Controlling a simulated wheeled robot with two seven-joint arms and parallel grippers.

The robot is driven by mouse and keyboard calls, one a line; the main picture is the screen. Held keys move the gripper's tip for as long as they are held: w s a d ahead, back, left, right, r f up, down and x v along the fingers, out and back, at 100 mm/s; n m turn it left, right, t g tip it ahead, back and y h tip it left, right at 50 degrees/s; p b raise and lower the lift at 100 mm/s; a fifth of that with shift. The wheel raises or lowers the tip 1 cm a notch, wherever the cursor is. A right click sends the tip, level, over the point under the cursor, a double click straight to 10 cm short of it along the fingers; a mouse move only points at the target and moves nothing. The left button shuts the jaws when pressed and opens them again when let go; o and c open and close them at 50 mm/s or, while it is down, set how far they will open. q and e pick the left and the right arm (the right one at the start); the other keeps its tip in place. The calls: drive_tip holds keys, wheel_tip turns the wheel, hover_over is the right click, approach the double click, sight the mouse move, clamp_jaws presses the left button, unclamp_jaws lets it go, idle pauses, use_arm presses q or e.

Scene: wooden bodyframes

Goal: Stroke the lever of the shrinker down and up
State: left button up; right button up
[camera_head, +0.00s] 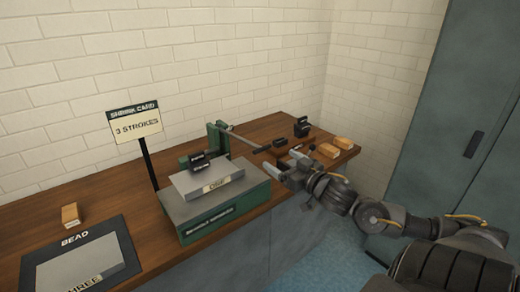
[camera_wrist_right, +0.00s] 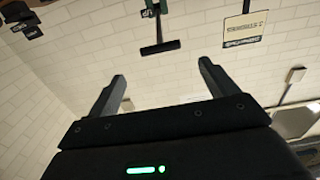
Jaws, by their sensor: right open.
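The shrinker (camera_head: 213,140) is a green and black machine at the back of a green base (camera_head: 226,213) on the wooden bench. Its lever (camera_head: 240,138) is a thin grey rod reaching right from the green post, with a black grip (camera_head: 262,149) at its end. The wrist view shows a dark T-shaped piece, seemingly the lever grip (camera_wrist_right: 160,47), beyond the fingers. My right gripper (camera_head: 279,171) is open and empty, in front of and below the grip, apart from it. It also shows in the wrist view (camera_wrist_right: 162,86), with both fingers spread. My left gripper is out of view.
A shrink card sign (camera_head: 137,122) reading "3 STROKES" stands behind the base. A grey plate (camera_head: 205,180) lies on the base. Wooden blocks (camera_head: 328,150) and small black items (camera_head: 301,127) sit at the bench's right end. A bead mat (camera_head: 128,242) lies at left.

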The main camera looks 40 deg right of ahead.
sight(263, 149)
drive_tip(key=w+p, duration=0.1)
drive_tip(key=w, duration=0.7)
drive_tip(key=shift+w, duration=0.3)
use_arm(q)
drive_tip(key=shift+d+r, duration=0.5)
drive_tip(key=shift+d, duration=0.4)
use_arm(e)
drive_tip(key=shift+w+d, duration=0.1)
drive_tip(key=shift+w, duration=0.6)
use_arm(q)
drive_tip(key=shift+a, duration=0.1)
